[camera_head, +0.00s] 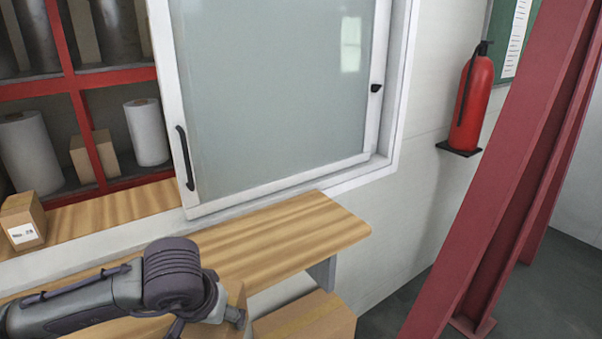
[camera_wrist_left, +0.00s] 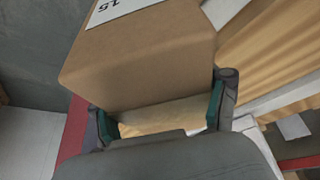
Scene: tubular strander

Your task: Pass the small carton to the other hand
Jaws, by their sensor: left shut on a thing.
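The small carton (camera_wrist_left: 140,55) is a plain brown box with a white label reading "15" on its top side in the left wrist view. My left gripper (camera_wrist_left: 163,115) is shut on it, with one green-padded finger on each side of its near end. In the head view my left arm reaches in from the lower left over the wooden ledge, and its gripper is mostly hidden behind the wrist. A brown sliver beside the wrist (camera_head: 238,293) looks like part of the held carton. My right gripper is in neither view.
A wooden ledge (camera_head: 310,225) runs below a sliding glass window (camera_head: 275,85). Another labelled carton (camera_head: 22,222) stands on the sill at left. A larger box (camera_head: 310,318) is under the ledge. A red steel column (camera_head: 500,170) and an extinguisher (camera_head: 471,100) are at right.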

